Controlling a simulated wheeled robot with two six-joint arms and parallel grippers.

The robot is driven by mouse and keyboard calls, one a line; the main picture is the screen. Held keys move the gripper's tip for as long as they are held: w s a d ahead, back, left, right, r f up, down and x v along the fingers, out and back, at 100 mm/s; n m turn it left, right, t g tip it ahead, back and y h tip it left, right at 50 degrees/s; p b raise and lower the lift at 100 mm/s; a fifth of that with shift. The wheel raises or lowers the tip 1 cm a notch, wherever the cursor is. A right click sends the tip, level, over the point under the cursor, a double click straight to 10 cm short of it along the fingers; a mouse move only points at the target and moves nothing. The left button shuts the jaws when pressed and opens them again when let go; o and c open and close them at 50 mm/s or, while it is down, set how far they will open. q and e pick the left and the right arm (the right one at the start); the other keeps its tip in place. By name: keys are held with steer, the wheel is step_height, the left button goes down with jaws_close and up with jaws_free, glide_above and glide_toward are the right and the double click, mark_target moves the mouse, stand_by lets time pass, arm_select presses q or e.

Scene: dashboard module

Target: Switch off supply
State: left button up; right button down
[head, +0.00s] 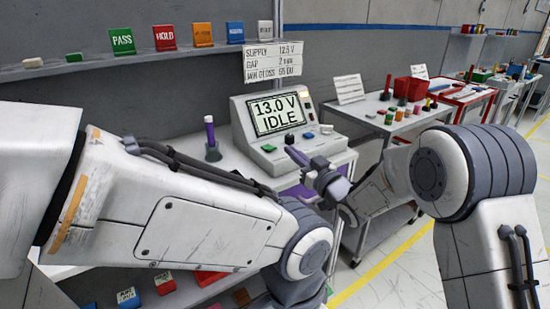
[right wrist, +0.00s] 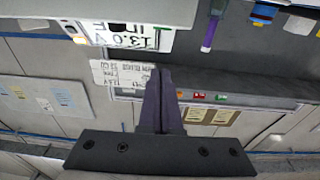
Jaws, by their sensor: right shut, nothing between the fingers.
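The supply console (head: 246,124) stands on the bench in the head view, its screen (head: 278,113) reading "13.0 V IDLE". In the right wrist view the shut fingers (right wrist: 160,72) point up towards the upside-down screen (right wrist: 135,38). My left gripper is not in view; my left arm crosses the foreground.
A purple marker (head: 210,132) stands in a holder left of the console. A card (head: 273,61) reading "SUPPLY 12.5 V" hangs above. Coloured tags, including a green PASS tag (head: 122,41), stand on the wall shelf. A side table with a red bin (head: 410,88) is at the right.

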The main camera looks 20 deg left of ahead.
steer(key=shift+a, duration=0.1)
stand_by(0.3)
steer(key=r+p, duration=0.1)
steer(key=r, duration=0.1)
glide_above(274, 155)
steer(key=shift+w+a+f, duration=0.2)
steer(key=shift+w+a, duration=0.1)
steer(key=shift+a, duration=0.1)
steer(key=f, duration=0.2)
steer(key=shift+s+d+f, duration=0.15)
steer(key=shift+d+f, duration=0.15)
steer(key=shift+f, duration=0.1)
steer(key=shift+s+d+f, duration=0.1)
steer(key=shift+f, duration=0.55)
